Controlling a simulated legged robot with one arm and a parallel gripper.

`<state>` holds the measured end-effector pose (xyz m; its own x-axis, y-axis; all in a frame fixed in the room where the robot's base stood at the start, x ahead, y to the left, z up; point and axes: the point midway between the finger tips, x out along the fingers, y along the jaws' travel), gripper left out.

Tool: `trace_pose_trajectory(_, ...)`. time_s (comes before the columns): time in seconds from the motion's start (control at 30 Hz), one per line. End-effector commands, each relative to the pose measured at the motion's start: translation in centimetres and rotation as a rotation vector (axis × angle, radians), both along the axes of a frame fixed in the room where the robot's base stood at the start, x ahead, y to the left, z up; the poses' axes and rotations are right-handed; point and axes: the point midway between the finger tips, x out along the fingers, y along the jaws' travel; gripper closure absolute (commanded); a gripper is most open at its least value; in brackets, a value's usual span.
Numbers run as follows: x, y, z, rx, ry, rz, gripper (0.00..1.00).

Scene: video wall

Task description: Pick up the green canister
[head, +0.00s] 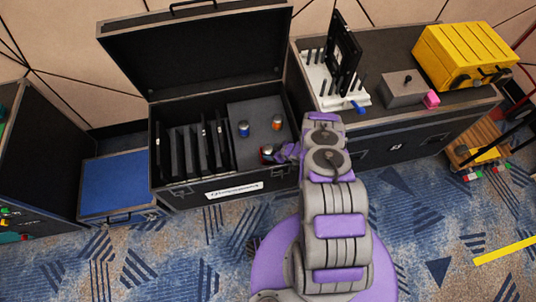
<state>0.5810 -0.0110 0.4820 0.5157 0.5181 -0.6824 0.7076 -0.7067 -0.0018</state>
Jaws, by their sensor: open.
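Three small canisters stand on the grey foam inside the open black case. The blue canister (243,129) is at the left and the orange canister (277,122) is at the back right. A third canister (266,152) is at the front, by the tip of my gripper. It shows reddish and dark patches, and I cannot make out a clear green on it. My purple and grey gripper (276,153) reaches in over the case's right side from the right. It is open and right beside the third canister, partly covering it. I cannot tell whether they touch.
The case's lid (200,50) stands open behind, and dark panels (195,148) fill its left half. To the right, another black case (400,120) carries a white rack, a grey box (403,88) and a yellow toolbox (465,55). A blue-topped box (115,185) stands at the left.

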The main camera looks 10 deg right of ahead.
Motion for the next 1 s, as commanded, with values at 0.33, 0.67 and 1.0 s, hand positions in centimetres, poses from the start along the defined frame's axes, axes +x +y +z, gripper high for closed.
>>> trace_pose_trajectory(0.33,0.0,-0.1,0.1,0.000,0.000,-0.001,0.54)
trace_pose_trajectory(0.67,0.0,-0.1,0.1,0.000,0.000,-0.001,0.77)
trace_pose_trajectory(1.0,0.1,-0.1,1.1,0.000,-0.002,-0.001,0.77)
